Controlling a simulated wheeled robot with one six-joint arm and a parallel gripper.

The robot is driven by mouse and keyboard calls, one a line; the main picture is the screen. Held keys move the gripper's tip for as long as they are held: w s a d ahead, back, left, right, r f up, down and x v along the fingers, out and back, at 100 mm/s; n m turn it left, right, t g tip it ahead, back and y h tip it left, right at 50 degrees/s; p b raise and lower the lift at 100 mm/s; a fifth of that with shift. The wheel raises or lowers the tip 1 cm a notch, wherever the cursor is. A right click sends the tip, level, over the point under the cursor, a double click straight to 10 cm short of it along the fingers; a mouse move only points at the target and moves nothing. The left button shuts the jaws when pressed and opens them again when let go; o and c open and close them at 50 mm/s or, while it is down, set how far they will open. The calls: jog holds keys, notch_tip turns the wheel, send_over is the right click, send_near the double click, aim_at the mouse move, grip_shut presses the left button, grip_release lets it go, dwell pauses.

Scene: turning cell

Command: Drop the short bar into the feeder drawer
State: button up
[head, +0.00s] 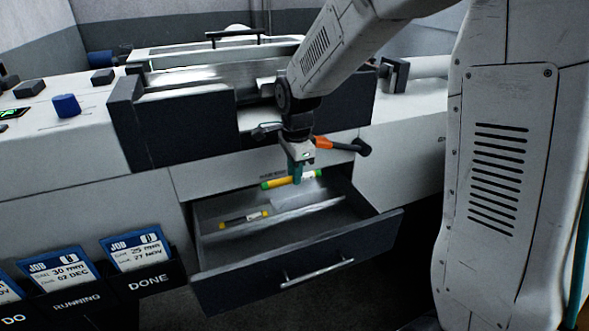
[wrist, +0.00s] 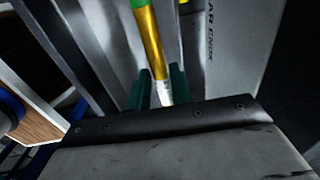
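The feeder drawer (head: 295,265) is pulled open below the machine in the head view. My gripper (head: 297,177) points down over its open top, toward the back. It is shut on the short bar (head: 275,183), which has yellow and green bands and lies roughly level, above the drawer floor. In the wrist view the bar (wrist: 150,45) runs up from between the two green fingers (wrist: 161,92), with a whitish part at the fingers. The fingers hide the middle of the bar in the head view.
A dark bar with yellow ends (head: 243,219) lies in the drawer at the left. A divider runs along the drawer. An orange-and-black lever (head: 340,145) sticks out just right of my gripper. Job card holders (head: 135,250) stand left of the drawer.

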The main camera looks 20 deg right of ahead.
jog(key=o, duration=0.3)
notch_tip(320, 180, up, 8)
jog(key=shift+s, duration=0.35)
jog(key=shift+f, duration=0.1)
